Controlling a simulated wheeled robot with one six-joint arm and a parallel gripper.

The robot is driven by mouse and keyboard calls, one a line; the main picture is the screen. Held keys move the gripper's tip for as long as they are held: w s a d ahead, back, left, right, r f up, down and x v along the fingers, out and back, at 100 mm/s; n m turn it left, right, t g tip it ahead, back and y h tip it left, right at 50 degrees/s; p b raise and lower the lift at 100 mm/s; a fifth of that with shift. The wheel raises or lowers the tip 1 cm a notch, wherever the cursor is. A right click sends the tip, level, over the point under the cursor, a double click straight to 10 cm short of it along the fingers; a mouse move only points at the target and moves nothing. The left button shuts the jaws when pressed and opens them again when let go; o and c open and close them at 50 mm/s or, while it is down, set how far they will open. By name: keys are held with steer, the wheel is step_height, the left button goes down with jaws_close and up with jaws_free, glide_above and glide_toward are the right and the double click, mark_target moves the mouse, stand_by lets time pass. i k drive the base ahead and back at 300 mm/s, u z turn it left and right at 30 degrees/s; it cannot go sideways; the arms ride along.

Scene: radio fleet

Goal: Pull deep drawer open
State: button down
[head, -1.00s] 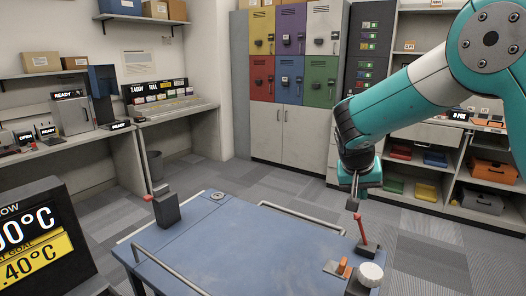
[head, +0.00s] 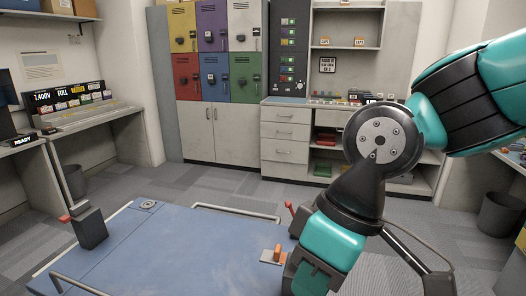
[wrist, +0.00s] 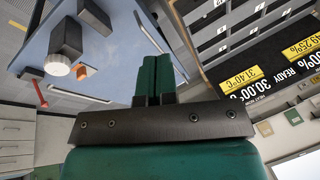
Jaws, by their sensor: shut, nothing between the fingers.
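A pale grey drawer stack (head: 285,141) stands under the counter at the back, with several closed drawers and bar handles. I cannot tell which of them is the deep drawer. Its lowest front (head: 284,176) is shut. My gripper (wrist: 156,74) shows in the wrist view with its two green fingers together and nothing between them. In the head view my arm bends down at the right, and my gripper's fingertips cannot be made out. The gripper is well apart from the drawer stack, on the near side of the blue-topped cart.
The blue-topped cart (head: 165,245), with rails, a grey post (head: 90,229) and an orange switch (head: 277,252), lies between me and the drawers. Grey carpet is clear behind it. Lockers (head: 216,60) stand left of the drawers. A dark bin (head: 497,213) stands at the right.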

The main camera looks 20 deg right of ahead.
mark_target(271, 149)
steer(key=k, duration=1)
steer(key=z, duration=0.95)
steer(key=i, duration=5.8)
steer(key=u, duration=3.1)
